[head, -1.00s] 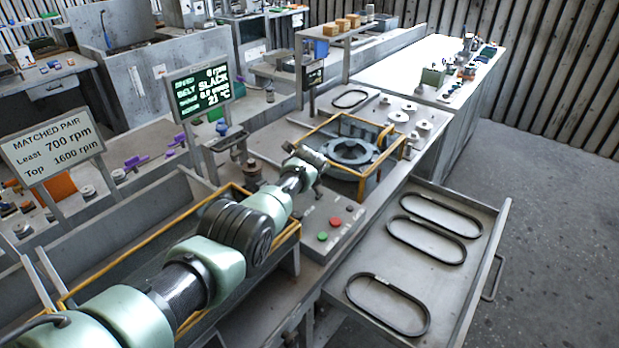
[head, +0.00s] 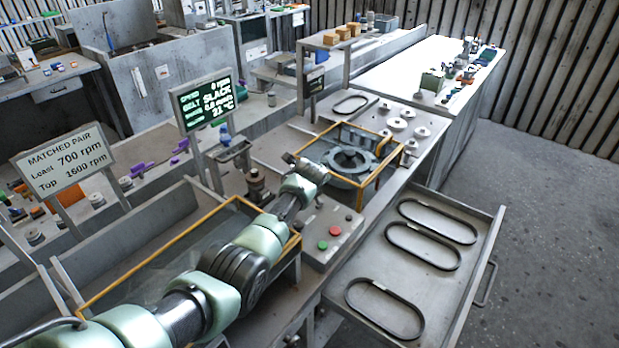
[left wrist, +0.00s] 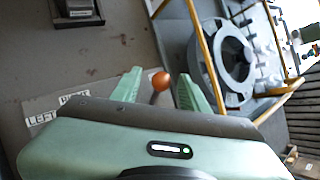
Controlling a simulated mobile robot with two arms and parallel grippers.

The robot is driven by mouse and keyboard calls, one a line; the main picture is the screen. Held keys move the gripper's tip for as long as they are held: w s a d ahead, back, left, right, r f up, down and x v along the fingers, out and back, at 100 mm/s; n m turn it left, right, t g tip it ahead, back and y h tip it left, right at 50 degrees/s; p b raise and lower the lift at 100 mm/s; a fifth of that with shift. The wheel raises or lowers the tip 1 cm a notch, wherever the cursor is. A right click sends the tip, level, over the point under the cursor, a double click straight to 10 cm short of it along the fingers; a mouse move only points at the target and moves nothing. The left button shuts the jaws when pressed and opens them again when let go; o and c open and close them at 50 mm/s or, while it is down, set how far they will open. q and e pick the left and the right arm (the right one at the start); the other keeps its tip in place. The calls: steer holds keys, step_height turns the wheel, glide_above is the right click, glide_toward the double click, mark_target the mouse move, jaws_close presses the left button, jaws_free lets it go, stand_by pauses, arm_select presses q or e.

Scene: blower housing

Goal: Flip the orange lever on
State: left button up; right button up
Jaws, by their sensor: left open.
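The lever's orange ball knob (left wrist: 160,81) shows in the left wrist view, on a short stem above a grey panel. My left gripper (left wrist: 157,90) is open, with one green finger on each side of the knob. The knob sits between the fingertips; I cannot tell whether either finger touches it. In the head view my left arm reaches in from lower left and its wrist end (head: 307,170) is beside the blower housing (head: 348,161). The lever and the fingertips are hidden there behind the arm. My right gripper is not in view.
A yellow frame (head: 384,166) surrounds the housing, close to the wrist. A panel with green and red buttons (head: 322,246) lies in front. A tray (head: 470,265) with several black belts is at right. A display post (head: 205,103) stands at left. A label plate (left wrist: 43,119) lies near the gripper.

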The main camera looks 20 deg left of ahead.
arm_select(q)
steer(key=shift+v, duration=1.5)
